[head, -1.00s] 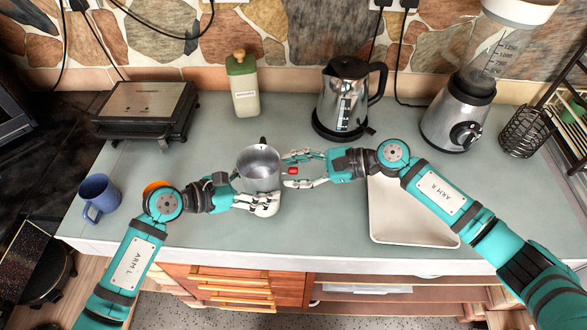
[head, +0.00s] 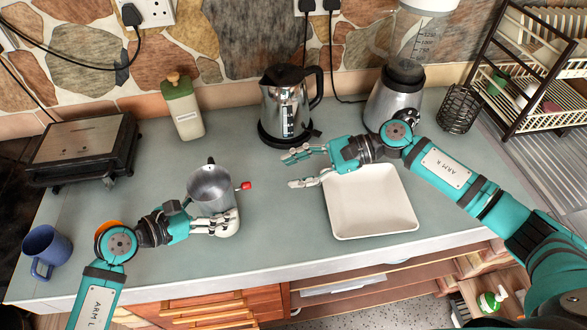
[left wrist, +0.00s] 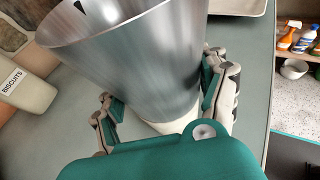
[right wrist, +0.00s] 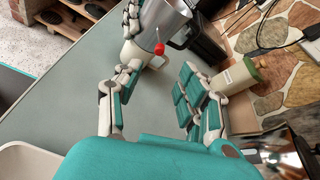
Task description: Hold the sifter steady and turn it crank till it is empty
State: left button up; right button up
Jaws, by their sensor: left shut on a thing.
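The knob also shows in the right wrist view (right wrist: 159,48). My left gripper (head: 223,223) is shut around the lower part of the sifter. My right gripper (head: 288,171) is open and empty, to the right of the knob and apart from it. The sifter's inside looks grey; I cannot tell whether anything is in it.
A white tray (head: 370,228) lies below my right arm. The kettle (head: 287,105), blender (head: 393,103) and biscuits bottle (head: 184,112) stand along the wall. A press grill (head: 80,150) and blue mug (head: 45,250) are at left. Counter between sifter and tray is clear.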

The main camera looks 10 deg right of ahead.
aim_at(248, 183)
jog(key=shift+w, duration=0.1)
notch_tip(248, 183, down, 4)
jog(key=w+m+g+y, duration=0.1)
jog(key=m+g+y, duration=0.1)
jog(key=y, duration=0.2)
jog(key=shift+m, duration=0.3)
jog(key=a, duration=1.1)
grip_shut()
